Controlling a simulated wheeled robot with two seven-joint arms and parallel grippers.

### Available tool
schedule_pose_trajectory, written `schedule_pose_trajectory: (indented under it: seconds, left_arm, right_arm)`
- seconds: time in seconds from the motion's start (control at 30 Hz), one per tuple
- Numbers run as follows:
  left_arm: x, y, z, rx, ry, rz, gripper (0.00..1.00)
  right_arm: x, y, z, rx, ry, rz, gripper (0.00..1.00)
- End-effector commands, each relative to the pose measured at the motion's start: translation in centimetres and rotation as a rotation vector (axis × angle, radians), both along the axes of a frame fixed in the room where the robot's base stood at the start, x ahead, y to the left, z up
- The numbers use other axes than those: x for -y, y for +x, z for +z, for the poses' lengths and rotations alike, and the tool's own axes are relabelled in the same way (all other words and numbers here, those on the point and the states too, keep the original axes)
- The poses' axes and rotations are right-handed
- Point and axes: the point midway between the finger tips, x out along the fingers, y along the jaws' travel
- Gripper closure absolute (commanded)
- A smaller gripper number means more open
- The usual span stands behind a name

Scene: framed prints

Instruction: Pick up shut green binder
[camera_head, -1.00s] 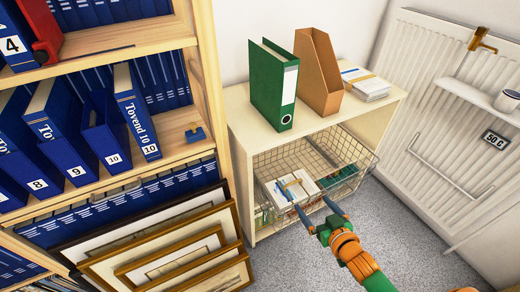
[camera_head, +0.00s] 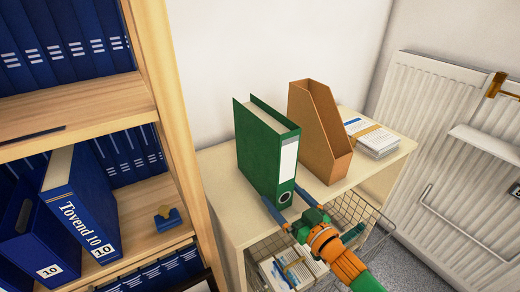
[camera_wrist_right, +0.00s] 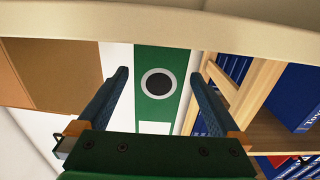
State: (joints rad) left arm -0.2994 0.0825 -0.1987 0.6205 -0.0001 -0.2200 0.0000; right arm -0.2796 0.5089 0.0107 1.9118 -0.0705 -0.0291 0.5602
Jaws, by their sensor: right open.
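The green binder (camera_head: 262,158) stands upright and shut on top of the low cream cabinet (camera_head: 218,165). Its spine, with a white label and a round finger hole, faces the front. My right gripper (camera_head: 287,195) is open and empty, just in front of the spine's lower end. In the right wrist view, the binder's spine (camera_wrist_right: 158,110) shows between the open fingers of my right gripper (camera_wrist_right: 160,75), beyond them. I cannot tell whether a finger touches it. My left gripper is not in view.
A brown magazine holder (camera_head: 320,135) stands close to the right of the binder, then a paper stack (camera_head: 377,143). A wire basket (camera_head: 352,212) sticks out below the cabinet top. A wooden bookcase (camera_head: 165,90) rises at left, and a white radiator (camera_head: 450,150) at right.

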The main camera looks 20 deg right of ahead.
Motion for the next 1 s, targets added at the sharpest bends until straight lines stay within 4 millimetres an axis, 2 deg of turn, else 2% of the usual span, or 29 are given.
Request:
schedule_pose_trajectory:
  seconds: [0.1,0.2,0.43,0.8,1.0]
  left_arm:
    - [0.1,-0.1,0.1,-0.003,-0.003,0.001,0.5]
    - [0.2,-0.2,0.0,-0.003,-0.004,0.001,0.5]
    - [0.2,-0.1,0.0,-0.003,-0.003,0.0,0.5]
    - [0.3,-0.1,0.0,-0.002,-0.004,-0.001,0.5]
    - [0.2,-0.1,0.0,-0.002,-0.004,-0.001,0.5]
  right_arm:
    - [-0.1,2.4,0.1,0.002,0.001,-0.001,0.0]
    - [-0.4,3.5,0.0,0.001,0.0,0.0,0.0]
    - [-0.4,3.7,-0.1,-0.001,0.0,0.001,0.0]
    - [-0.4,3.7,-0.1,-0.001,0.001,0.0,1.0]
    - [-0.4,3.7,0.1,0.003,0.001,0.001,1.0]
